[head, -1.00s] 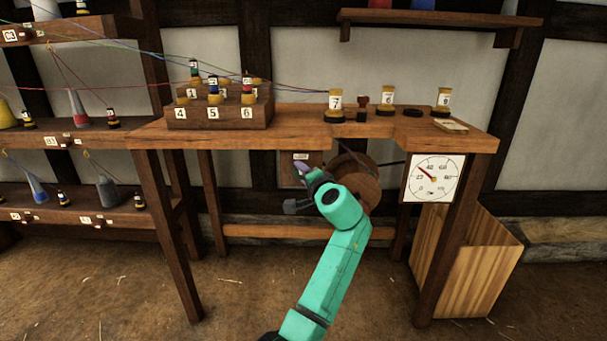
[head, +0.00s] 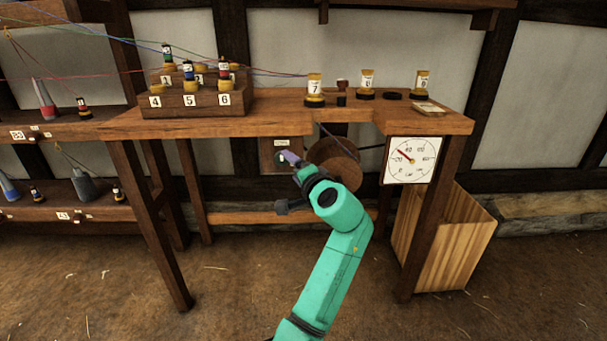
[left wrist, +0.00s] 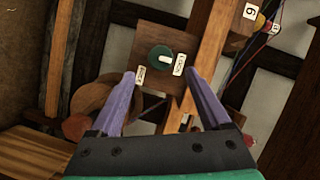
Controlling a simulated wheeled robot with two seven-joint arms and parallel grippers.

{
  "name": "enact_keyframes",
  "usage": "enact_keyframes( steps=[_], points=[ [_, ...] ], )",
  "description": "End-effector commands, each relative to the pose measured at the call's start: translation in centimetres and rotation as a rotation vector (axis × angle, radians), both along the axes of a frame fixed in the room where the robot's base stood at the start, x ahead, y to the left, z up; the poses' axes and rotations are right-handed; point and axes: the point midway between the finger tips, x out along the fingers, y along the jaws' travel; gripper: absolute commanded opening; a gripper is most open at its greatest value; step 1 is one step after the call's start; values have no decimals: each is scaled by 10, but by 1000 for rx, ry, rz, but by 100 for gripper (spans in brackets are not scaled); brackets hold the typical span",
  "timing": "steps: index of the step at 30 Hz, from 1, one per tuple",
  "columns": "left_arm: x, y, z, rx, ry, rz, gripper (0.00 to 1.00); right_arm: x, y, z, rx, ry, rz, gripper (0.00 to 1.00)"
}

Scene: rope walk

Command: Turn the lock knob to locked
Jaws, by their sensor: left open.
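The lock knob (left wrist: 161,58) is a round green dial with a white pointer bar, on a square wooden plate (left wrist: 155,32) in the left wrist view. The bar points right, toward one white label (left wrist: 179,64); another label (left wrist: 139,76) sits at the knob's lower left. Their lettering is too small to read surely. In the head view the plate (head: 268,155) is below the bench top, partly hidden by my gripper. My left gripper (left wrist: 165,82) is open and empty, its purple fingers either side of the knob's line, apparently short of it. My right gripper is out of view.
A wooden wheel (head: 335,160) stands close beside my left gripper under the bench (head: 300,123). A dial gauge (head: 411,160) hangs at the bench's right, above a wooden bin (head: 445,240). Bench legs flank the space; the floor in front is clear.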

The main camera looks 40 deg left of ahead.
Motion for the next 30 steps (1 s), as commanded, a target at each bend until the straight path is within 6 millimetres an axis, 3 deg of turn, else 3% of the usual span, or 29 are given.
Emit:
enact_keyframes(
  steps=[3,10,26,29,30],
  points=[
    [-18,-31,5,-3,1,-4,81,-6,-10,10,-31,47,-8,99],
    [-39,-64,10,-2,1,-1,81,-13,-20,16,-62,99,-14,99],
    [-41,-66,10,-2,1,0,81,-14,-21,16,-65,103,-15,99],
    [-42,-64,-10,-43,16,-20,81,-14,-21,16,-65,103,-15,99],
    [-44,-63,-29,-86,31,-41,81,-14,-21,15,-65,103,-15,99]
  ],
)
